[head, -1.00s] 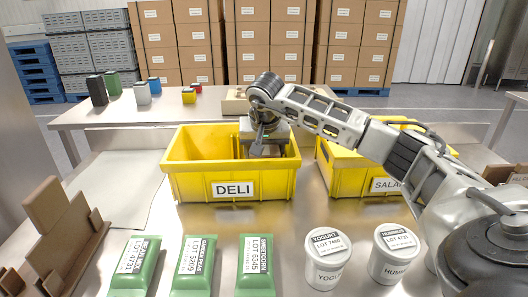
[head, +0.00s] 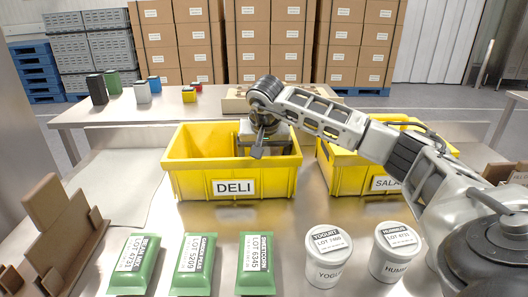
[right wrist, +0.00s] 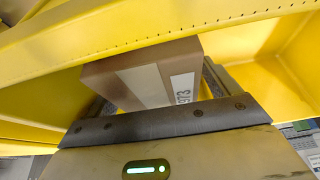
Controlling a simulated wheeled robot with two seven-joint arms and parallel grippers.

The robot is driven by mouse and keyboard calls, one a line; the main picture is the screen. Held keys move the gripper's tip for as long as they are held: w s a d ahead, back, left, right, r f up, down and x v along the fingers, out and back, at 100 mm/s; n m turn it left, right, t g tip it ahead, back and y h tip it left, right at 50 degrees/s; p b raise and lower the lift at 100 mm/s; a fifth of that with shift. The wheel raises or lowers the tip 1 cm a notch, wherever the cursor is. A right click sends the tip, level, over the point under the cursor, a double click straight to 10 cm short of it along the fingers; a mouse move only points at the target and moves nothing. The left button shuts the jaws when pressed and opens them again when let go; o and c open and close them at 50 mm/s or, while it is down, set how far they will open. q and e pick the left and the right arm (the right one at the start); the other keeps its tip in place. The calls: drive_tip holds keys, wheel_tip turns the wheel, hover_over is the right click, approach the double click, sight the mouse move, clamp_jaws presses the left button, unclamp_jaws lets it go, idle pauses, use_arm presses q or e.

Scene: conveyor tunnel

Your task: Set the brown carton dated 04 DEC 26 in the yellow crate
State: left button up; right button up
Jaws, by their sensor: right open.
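The yellow crate labelled DELI (head: 187,184) stands mid-table. A second yellow crate, labelled SALAD (head: 344,181), stands to its right, partly behind my right arm. My right gripper (head: 258,150) reaches down into the DELI crate. In the right wrist view a brown carton (right wrist: 108,83) lies tilted in the picture inside the yellow crate (right wrist: 255,70), between the two fingers of my right gripper (right wrist: 160,92), which is open. The carton has a pale strip and a white label ending in 973; no date is readable. The head view hides the carton. My left gripper is out of view.
Several green packs (head: 193,265), a yogurt tub (head: 328,258) and a hummus tub (head: 394,254) line the front. A brown stepped rack (head: 62,235) stands at left. A back table (head: 210,111) holds small coloured blocks. A bare mat (head: 118,185) lies left of the DELI crate.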

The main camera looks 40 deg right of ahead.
drive_tip(key=v, duration=1.6)
drive_tip(key=shift+p, duration=0.4)
